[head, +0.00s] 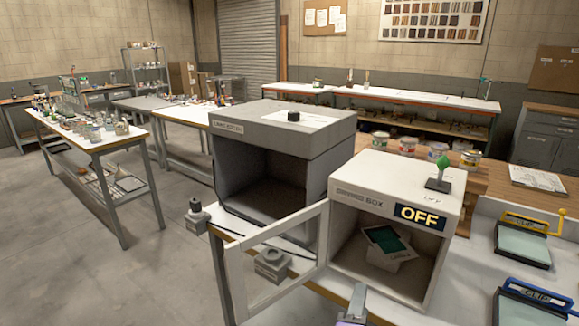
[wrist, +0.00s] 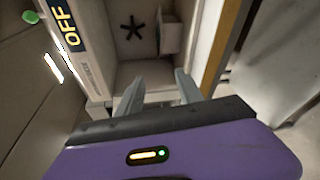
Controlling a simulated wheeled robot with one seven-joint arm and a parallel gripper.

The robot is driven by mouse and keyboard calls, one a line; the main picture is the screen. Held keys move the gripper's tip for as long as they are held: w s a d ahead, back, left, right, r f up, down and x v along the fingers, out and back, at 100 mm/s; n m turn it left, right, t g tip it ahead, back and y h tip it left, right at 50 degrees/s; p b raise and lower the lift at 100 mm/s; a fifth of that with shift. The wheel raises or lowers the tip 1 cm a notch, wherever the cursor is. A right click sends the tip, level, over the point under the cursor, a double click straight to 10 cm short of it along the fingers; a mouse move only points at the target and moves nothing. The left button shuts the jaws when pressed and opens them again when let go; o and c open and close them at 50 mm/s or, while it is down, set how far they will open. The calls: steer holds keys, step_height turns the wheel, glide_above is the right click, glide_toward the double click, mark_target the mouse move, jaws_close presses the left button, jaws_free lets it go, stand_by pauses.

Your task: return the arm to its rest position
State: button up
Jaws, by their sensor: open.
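My gripper (wrist: 158,90) is open in the wrist view, its two grey fingers apart with nothing between them. Its purple body fills the bottom of that view. In the head view only a small part of my gripper (head: 357,300) shows at the bottom edge, in front of the drying box (head: 451,197). The wrist view looks into the drying box (wrist: 97,50), with a black fan-like shape and a pale block inside. In the head view a card with a dark green patch (head: 389,240) rests tilted on a white block in the box. Most of my arm is out of view.
The box's framed door (head: 236,280) stands open to the left, near my gripper. A grey light booth (head: 285,135) stands behind. A small grey holder (head: 272,263) sits beside the door. Clip frames (head: 523,245) lie at the right. Open floor is at the left.

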steer(key=s+a+f+m+t+y, duration=0.1)
steer(key=s+a+f+m+y, duration=0.2)
steer(key=s, duration=0.4)
steer(key=s+a+f+m+t+y, duration=0.1)
steer(key=s+m+y, duration=0.3)
steer(key=s+y, duration=0.15)
steer(key=s+d+m+g+h, duration=0.1)
steer(key=s+d+m, duration=0.3)
steer(key=s, duration=0.9)
steer(key=s+d+m+g+h, duration=0.1)
steer(key=s+d+m, duration=0.4)
steer(key=s, duration=0.9)
steer(key=shift+d+r+h, duration=0.25)
steer(key=shift+d+h, duration=0.1)
steer(key=shift+d, duration=0.2)
